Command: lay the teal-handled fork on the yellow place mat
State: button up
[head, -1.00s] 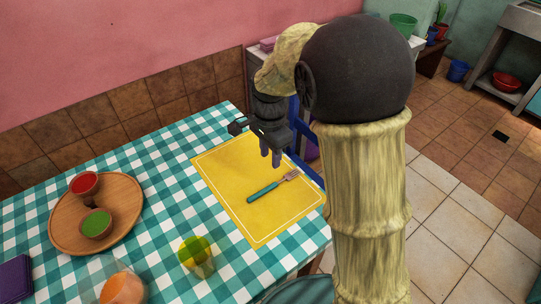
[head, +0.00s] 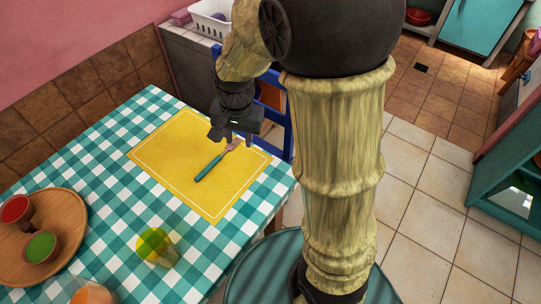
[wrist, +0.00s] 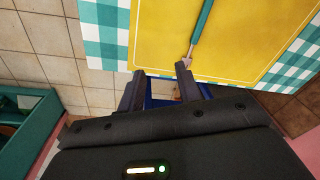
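The teal-handled fork (head: 208,168) lies flat on the yellow place mat (head: 165,150), its tines toward the mat's right edge in the head view. Its teal handle (wrist: 202,20) and part of its pinkish metal end show in the wrist view, over the mat (wrist: 255,35). My gripper (head: 229,138) is just beyond the fork's tine end in the head view and overlaps the tips in the picture. In the wrist view my gripper's two fingers (wrist: 160,82) stand apart with nothing held between them. The right finger's tip is close to the fork's end; I cannot tell whether they touch.
A blue chair (head: 272,120) is behind my gripper.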

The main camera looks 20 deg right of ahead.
jog(key=s+d+f+n+t, duration=0.1)
jog(key=s+d+n, duration=0.4)
jog(key=s, duration=0.3)
jog(key=shift+d+f+n, duration=0.25)
jog(key=shift+d+n, duration=0.1)
jog(key=shift+n, duration=0.25)
jog(key=shift+w, duration=0.1)
